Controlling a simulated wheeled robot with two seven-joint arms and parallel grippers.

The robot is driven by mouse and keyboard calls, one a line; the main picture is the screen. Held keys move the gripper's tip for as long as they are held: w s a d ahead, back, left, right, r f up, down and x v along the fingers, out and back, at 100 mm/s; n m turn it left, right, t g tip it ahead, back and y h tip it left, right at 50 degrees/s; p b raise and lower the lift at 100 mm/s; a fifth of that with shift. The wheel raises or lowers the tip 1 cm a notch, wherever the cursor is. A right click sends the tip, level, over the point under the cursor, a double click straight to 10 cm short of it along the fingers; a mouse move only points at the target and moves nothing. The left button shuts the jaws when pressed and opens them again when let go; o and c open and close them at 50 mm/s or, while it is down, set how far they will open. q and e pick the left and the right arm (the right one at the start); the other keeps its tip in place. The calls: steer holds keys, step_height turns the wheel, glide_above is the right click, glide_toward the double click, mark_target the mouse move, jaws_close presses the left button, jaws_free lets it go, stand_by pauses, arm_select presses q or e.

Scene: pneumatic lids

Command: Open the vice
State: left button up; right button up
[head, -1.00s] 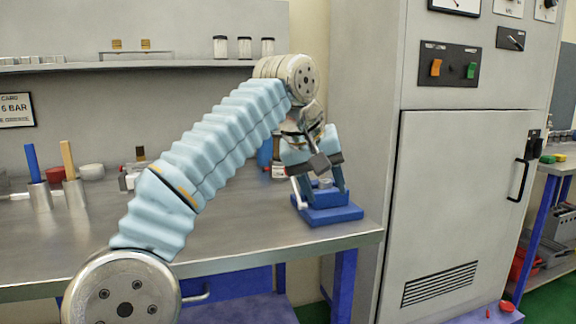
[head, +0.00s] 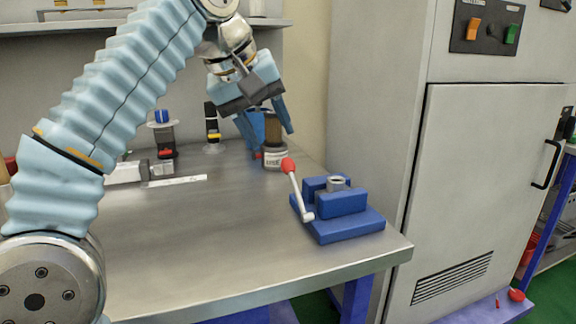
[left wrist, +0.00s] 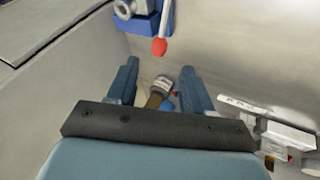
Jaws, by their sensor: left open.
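The blue vice (head: 352,228) stands near the right front corner of the metal table. Its lever (head: 297,192) slants up on its left side and ends in a red knob (head: 288,164). A grey ring-shaped part (head: 337,183) sits between the vice jaws. My left gripper (head: 268,130) is open and empty, above and behind the vice to its left, apart from it. In the left wrist view, the open fingers (left wrist: 160,78) point down at the table; the red knob (left wrist: 159,47) and part of the vice (left wrist: 137,22) show at the top. My right gripper is not in view.
A caliper-like tool (head: 170,181) and small stands lie further left. A grey cabinet (head: 480,160) rises right of the table. The table's front middle is clear.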

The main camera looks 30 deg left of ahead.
mark_target(287, 163)
arm_select(q)
steer(key=x, duration=1)
steer(key=shift+w+f, duration=0.15)
steer(key=shift+f, duration=0.1)
jaws_close()
